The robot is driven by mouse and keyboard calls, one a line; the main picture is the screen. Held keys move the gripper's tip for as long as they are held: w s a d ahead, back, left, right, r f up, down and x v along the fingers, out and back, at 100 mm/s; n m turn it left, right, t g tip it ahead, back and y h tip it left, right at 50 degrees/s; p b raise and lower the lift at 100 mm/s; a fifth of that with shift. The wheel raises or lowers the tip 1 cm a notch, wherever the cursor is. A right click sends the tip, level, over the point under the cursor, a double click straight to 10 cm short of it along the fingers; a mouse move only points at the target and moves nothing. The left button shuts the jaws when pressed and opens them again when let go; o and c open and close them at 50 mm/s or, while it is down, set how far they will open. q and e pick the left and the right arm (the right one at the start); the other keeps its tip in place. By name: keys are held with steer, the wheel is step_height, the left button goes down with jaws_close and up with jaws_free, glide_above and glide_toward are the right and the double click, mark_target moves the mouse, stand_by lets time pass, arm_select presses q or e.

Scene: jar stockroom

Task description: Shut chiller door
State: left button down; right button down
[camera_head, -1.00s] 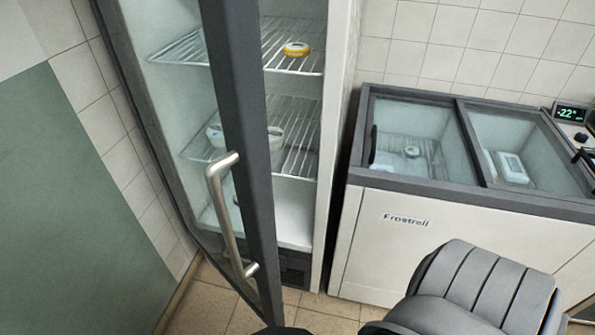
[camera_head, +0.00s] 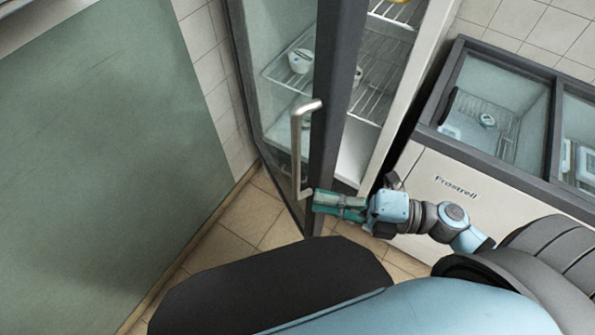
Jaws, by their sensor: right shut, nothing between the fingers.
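The chiller door (camera_head: 335,105) is a glass door with a dark grey frame. It stands open, swung out to the left of the white chiller cabinet (camera_head: 420,75). Its metal bar handle (camera_head: 297,150) is on the outer face near the free edge. My right gripper (camera_head: 316,201) has teal fingers and is shut and empty. It is at the lower part of the door's free edge, close to the handle's bottom end. I cannot tell whether it touches the door. My left gripper is not in view.
Wire shelves (camera_head: 375,90) with tubs show inside the chiller. A white chest freezer (camera_head: 450,185) with a sliding glass top stands to the right. A green and tiled wall (camera_head: 90,170) is at the left. Tiled floor (camera_head: 235,235) is clear in front of the door.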

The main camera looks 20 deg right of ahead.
mark_target(299, 178)
steer(key=w+a, duration=0.1)
steer(key=w, duration=0.1)
steer(key=w+a+p, duration=0.1)
steer(key=w, duration=0.1)
steer(key=w+a, duration=0.2)
steer(key=shift+a+f+p, duration=0.1)
steer(key=shift+p, duration=0.2)
steer(key=shift+w+d, duration=0.15)
steer(key=shift+d, duration=0.3)
steer(key=shift+a, duration=0.1)
